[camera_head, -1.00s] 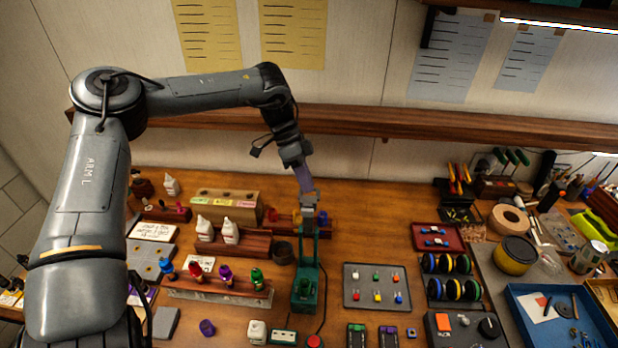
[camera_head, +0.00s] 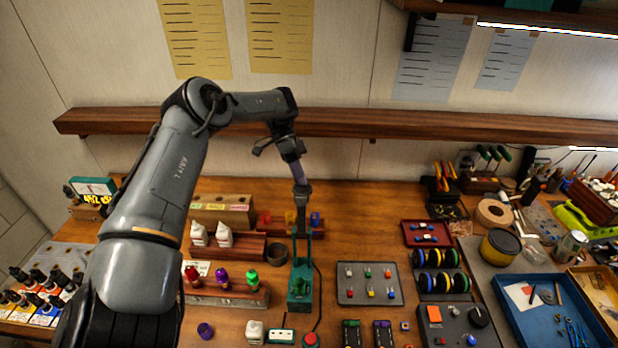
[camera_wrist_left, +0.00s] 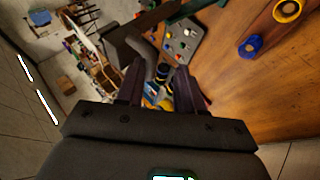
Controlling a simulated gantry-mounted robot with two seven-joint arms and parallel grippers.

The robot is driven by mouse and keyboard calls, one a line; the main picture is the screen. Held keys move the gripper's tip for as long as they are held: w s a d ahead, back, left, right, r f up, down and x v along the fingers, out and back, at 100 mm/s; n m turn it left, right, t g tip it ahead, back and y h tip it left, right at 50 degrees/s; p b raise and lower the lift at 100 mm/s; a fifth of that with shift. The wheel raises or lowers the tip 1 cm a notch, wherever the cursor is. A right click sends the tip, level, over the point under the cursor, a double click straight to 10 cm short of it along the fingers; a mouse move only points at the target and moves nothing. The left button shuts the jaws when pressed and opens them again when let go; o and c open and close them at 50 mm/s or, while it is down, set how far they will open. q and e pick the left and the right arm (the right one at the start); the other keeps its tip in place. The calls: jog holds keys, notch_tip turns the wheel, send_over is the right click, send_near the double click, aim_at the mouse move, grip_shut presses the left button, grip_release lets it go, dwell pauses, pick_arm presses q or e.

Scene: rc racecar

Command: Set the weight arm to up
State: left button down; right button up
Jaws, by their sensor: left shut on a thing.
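The green stand (camera_head: 300,284) is upright on the wooden bench near the centre of the head view, with a dark grey arm (camera_head: 302,212) rising from its top. I take this to be the weight arm; it looks close to upright. My left gripper (camera_head: 301,186) comes down from above and is shut on the arm's upper end. In the left wrist view the dark grey arm (camera_wrist_left: 126,42) is by the gripper fingers, with a green bar beyond. The exact contact is partly hidden. My right gripper is out of view.
A white-bottle rack (camera_head: 236,246) and a rack of coloured bottles (camera_head: 230,292) stand left of the stand. A grey tray of small coloured pieces (camera_head: 342,298) lies to its right. A wooden shelf (camera_head: 340,122) runs along the wall behind.

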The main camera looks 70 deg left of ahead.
pick_arm(q)
jog(key=shift+s+a+f, duration=0.35)
jog(key=shift+a+f, duration=0.15)
jog(key=shift+f, duration=0.25)
jog(key=c, duration=1.2)
grip_release()
jog(key=shift+o, duration=0.2)
jog(key=shift+w, duration=0.1)
jog(key=shift+r, duration=0.1)
jog(key=w+b+v, duration=0.1)
jog(key=b+v, duration=0.1)
jog(key=v, duration=0.9)
jog(key=shift+s+d+r, duration=0.2)
jog(key=shift+d+r, duration=0.1)
jog(key=shift+r, duration=0.1)
